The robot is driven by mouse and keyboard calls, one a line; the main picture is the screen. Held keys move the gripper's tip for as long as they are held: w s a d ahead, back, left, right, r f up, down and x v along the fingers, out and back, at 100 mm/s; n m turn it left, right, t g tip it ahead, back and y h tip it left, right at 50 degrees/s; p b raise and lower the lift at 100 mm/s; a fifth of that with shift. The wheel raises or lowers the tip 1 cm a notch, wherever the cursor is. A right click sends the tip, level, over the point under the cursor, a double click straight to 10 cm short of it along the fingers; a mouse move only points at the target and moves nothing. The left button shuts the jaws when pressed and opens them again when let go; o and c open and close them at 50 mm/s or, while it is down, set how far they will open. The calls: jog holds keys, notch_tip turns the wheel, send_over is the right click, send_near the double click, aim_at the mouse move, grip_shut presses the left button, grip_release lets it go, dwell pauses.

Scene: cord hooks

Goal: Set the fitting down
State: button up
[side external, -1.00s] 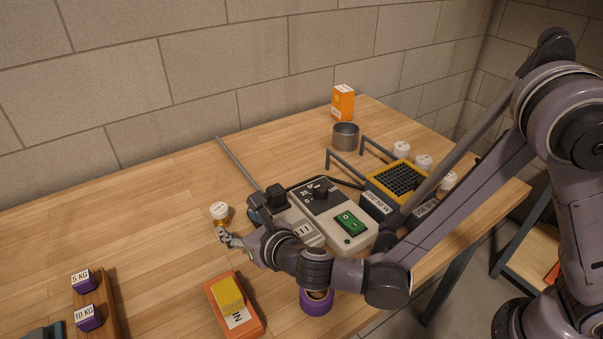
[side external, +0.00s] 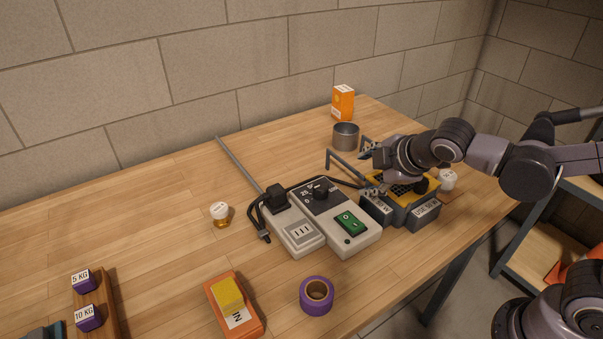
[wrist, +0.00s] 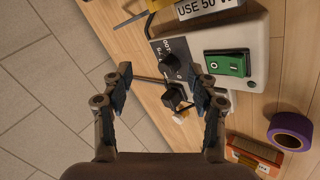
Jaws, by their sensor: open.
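The likely fitting is a small bulb-like piece (side external: 220,214) with a white labelled top and an amber lower part. It stands on the bench left of the socket block, apart from everything. In the wrist view, a small white-and-amber piece (wrist: 180,117) beside the black plug looks like the same one. My gripper (side external: 370,157) is above the yellow-framed grid at the right of the bench, well away from the fitting. In the wrist view, my gripper (wrist: 161,82) has its fingers spread with nothing between them.
A control box (side external: 342,228) with a dial and green switch adjoins the socket block (side external: 298,233). A metal cup (side external: 345,138), orange box (side external: 343,104), purple tape roll (side external: 317,296) and white-topped piece (side external: 447,180) stand around. The left bench middle is clear.

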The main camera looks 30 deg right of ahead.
jog(key=s+d+m+g, duration=0.1)
jog(key=s+d+m, duration=0.4)
jog(key=s+m, duration=0.4)
jog(key=shift+d+m+y, duration=0.2)
jog(key=shift+m+y, duration=0.1)
jog(key=shift+m, duration=0.9)
jog(key=shift+o, duration=0.6)
jog(key=shift+s+f+m+g, duration=0.15)
jog(key=shift+s+m+g, duration=0.25)
jog(key=shift+m, duration=0.3)
